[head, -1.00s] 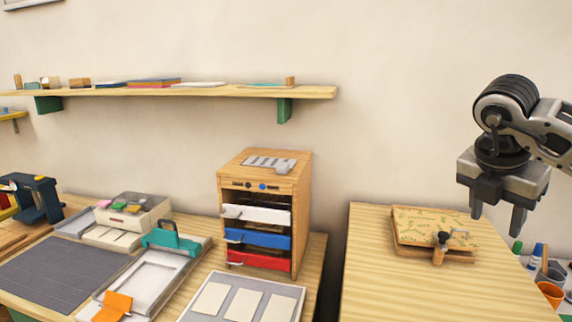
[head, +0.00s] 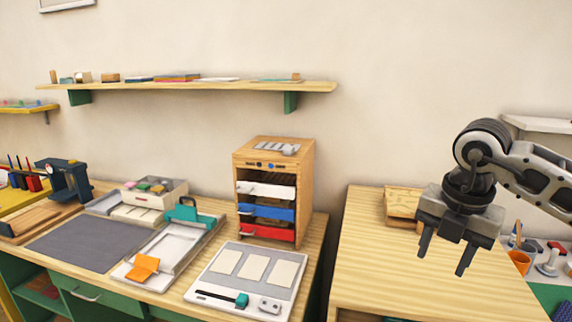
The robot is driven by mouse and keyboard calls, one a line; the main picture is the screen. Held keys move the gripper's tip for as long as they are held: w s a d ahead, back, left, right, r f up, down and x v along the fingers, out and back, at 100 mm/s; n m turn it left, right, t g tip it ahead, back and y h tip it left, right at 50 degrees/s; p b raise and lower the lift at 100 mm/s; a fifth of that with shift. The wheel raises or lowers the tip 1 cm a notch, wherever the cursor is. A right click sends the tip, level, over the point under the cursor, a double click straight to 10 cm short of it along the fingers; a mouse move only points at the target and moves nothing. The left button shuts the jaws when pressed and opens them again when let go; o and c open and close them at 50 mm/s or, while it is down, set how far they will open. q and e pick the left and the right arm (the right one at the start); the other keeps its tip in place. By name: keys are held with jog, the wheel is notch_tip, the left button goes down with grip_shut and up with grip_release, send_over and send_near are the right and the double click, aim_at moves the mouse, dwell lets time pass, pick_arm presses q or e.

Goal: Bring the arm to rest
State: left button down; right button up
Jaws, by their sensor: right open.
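My right gripper (head: 446,262) hangs over the right wooden table (head: 372,278), fingers pointing down. Its jaws are open with nothing between them. The arm comes in from the right edge. Behind the gripper, a wooden box with a patterned lid (head: 401,203) lies on the table, partly hidden by the gripper. My left gripper is not in the picture.
A wooden cabinet (head: 242,168) with white, blue and red drawers stands left of the gap between the tables. A grey tray with pale cards (head: 250,290) lies before it. A wall shelf (head: 220,87) hangs above.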

jog(key=s+a+f+n+g+y, duration=0.1)
jog(key=s+a+f+n+y, duration=0.2)
jog(key=a, duration=0.5)
jog(key=s+a+f+n+g+y, duration=0.15)
jog(key=a+f+y, duration=0.3)
jog(key=a, duration=0.45)
jog(key=s+a+r+m+t+y, duration=0.2)
jog(key=a+m+y, duration=0.1)
jog(key=a+y, duration=0.3)
jog(key=s+a+r+m+t+y, duration=0.2)
jog(key=a+r+y, duration=0.1)
jog(key=a+y, duration=0.3)
jog(key=w+d+f+m+t+h, duration=0.2)
jog(key=d+f+m+t+h, duration=1.05)
jog(key=f+m, duration=0.55)
jog(key=s+d+f+m+g+h, duration=0.2)
jog(key=s+f+m, duration=0.1)
jog(key=s+f, duration=0.3)
jog(key=s+d+f+m+g+h, duration=0.2)
jog(key=s+f+m+g, duration=0.1)
jog(key=s+f, duration=0.2)
jog(key=shift+s+d+f, duration=0.25)
jog(key=shift+s+f, duration=0.1)
jog(key=shift+f, duration=0.2)
